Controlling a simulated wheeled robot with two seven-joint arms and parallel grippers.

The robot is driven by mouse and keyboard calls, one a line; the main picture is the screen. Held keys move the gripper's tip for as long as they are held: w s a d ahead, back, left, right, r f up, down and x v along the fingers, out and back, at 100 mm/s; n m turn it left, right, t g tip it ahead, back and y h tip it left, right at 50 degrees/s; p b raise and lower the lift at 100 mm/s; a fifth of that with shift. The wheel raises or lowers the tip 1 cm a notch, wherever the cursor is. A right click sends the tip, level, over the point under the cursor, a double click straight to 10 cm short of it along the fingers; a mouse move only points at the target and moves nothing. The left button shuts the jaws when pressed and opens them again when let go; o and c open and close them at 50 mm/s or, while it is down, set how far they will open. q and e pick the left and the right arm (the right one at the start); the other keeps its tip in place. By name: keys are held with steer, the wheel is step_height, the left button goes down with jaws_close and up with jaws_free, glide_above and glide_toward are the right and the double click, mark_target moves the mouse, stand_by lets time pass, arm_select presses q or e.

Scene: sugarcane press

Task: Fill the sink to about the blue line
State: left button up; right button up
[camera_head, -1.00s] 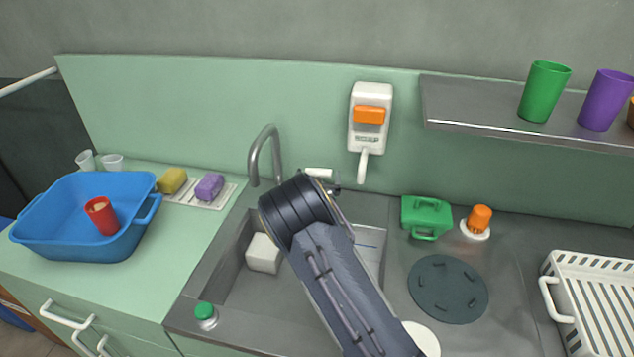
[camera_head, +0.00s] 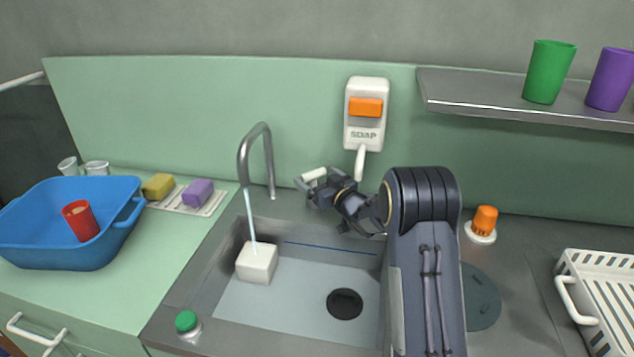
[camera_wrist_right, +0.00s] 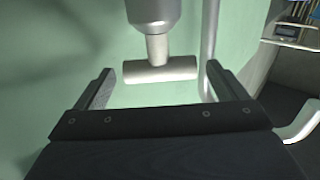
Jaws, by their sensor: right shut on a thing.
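The steel sink (camera_head: 275,318) has a blue line (camera_head: 330,247) across its back wall. A thin water stream falls from the curved tap spout (camera_head: 268,160) onto a white block (camera_head: 257,263) in the sink. A dark round drain (camera_head: 345,303) shows in the sink floor; I cannot tell whether it is plugged. My right gripper (camera_head: 318,186) is at the white tap handle (camera_head: 313,175), right of the spout. In the right wrist view the T-shaped handle (camera_wrist_right: 160,70) lies between my right gripper's fingers (camera_wrist_right: 155,85), which are shut on it. My left gripper is out of view.
A green knob (camera_head: 186,321) is on the sink's front left rim. A soap dispenser (camera_head: 366,120) hangs on the back wall. A blue tub (camera_head: 70,245) with a red cup (camera_head: 80,220) stands left. A white rack (camera_head: 605,300) stands right, near an orange-handled brush (camera_head: 485,222).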

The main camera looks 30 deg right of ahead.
steer(key=shift+d+r+y, duration=0.1)
steer(key=shift+y, duration=0.2)
steer(key=o, duration=0.7)
steer(key=shift+c, duration=0.2)
steer(key=s+d, duration=0.1)
steer(key=s, duration=0.6)
steer(key=shift+s+d+b, duration=0.2)
steer(key=shift+s+b, duration=0.15)
